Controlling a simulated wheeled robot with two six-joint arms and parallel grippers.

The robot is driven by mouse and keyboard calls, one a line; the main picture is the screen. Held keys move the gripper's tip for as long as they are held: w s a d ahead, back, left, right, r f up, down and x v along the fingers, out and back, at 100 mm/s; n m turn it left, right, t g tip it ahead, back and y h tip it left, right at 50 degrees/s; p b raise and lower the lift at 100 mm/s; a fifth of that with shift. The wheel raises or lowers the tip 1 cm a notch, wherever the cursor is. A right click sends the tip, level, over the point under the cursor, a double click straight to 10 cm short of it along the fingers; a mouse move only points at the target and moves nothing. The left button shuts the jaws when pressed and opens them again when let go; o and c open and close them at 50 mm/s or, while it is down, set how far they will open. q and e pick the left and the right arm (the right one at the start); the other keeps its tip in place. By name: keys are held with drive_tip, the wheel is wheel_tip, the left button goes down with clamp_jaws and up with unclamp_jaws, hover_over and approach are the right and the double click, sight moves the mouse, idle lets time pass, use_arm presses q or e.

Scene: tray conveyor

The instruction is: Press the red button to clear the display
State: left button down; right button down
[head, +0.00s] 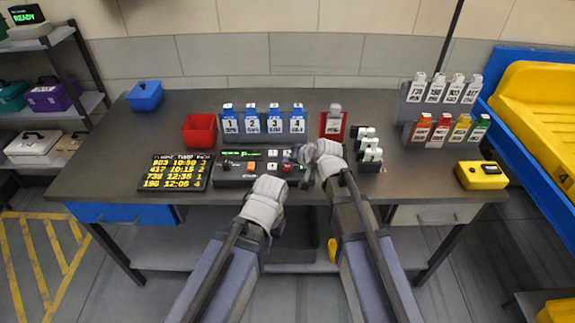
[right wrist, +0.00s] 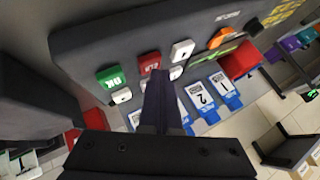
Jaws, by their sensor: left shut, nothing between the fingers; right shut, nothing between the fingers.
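The red button (head: 287,168) sits on a dark keypad panel (head: 228,181) in the middle of the table. In the right wrist view the red button (right wrist: 150,63) lies between a green button (right wrist: 110,77) and a white one (right wrist: 182,50). The panel's display (head: 240,153) shows green characters too small to read. My right gripper (head: 292,156) is shut and empty at the panel's right end. In the right wrist view its fingertips (right wrist: 160,74) appear just beside the red button; contact cannot be told. My left gripper (head: 273,181) is shut and empty near the panel's front edge.
A timetable board (head: 178,172) lies left of the panel. A red bin (head: 200,131), blue numbered holders (head: 263,120) and a red card holder (head: 333,122) stand behind. White-topped bottles (head: 370,147) stand right of my right gripper. A yellow box (head: 481,175) is farther right.

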sight(289, 169)
drive_tip(key=shift+r+p, duration=0.35)
drive_tip(key=shift+r, duration=0.25)
drive_tip(key=shift+r, duration=0.1)
wheel_tip(289, 169, up, 5)
drive_tip(key=p, duration=0.5)
idle(0.5)
drive_tip(key=s+d+f+n+g+h, duration=0.2)
drive_tip(key=s, duration=0.6)
drive_tip(key=s+d+f+n+g+h, duration=0.1)
drive_tip(key=s+f+g+h, duration=0.1)
drive_tip(key=s, duration=0.7)
drive_tip(key=s+d+f+n+g+h, duration=0.2)
drive_tip(key=s+g, duration=0.1)
drive_tip(key=s, duration=0.5)
drive_tip(key=shift+s+d+f+n+g+h, duration=0.3)
drive_tip(key=shift+s+f+g+h, duration=0.05)
drive_tip(key=shift+f+g+h, duration=0.05)
